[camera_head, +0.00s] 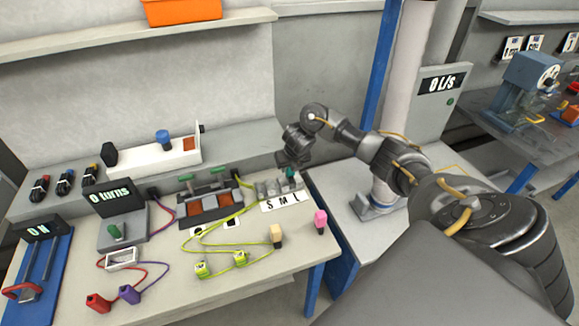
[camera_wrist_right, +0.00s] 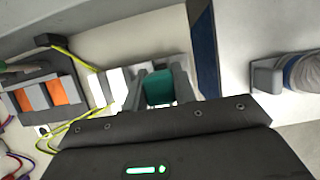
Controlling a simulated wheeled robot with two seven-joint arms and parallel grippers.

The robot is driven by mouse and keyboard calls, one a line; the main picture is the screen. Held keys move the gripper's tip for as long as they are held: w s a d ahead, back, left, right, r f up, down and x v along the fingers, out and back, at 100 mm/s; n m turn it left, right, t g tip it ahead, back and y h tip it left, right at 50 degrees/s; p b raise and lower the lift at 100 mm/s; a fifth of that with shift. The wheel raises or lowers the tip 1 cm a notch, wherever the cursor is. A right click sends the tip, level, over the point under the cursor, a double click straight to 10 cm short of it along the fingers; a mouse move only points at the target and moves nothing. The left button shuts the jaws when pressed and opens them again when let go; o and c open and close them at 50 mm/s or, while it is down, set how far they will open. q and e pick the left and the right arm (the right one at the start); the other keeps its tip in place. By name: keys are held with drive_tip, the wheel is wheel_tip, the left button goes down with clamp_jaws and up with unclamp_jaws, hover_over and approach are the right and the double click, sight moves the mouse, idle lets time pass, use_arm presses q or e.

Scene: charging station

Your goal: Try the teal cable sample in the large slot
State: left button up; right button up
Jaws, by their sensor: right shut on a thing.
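The teal cable sample (camera_wrist_right: 158,88) sits between the two fingers of my right gripper (camera_wrist_right: 160,90) in the right wrist view. In the head view, the teal sample (camera_head: 291,173) shows just under my right gripper (camera_head: 292,163), at the right end of the grey slot block (camera_head: 268,189). A white label strip (camera_head: 283,203) in front of the block reads S, M, L, and the sample is at the L end. I cannot tell how deep it sits in the large slot. My right gripper is shut on it. My left gripper is not in view.
A device with brown panels (camera_head: 209,205) stands left of the slot block. The table's right edge is close by.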

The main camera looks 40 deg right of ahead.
drive_tip(key=shift+f+b, duration=0.8)
drive_tip(key=shift+f, duration=0.2)
drive_tip(key=o, duration=1)
drive_tip(key=shift+p+v, duration=2.2)
drive_tip(key=shift+v, duration=3.25)
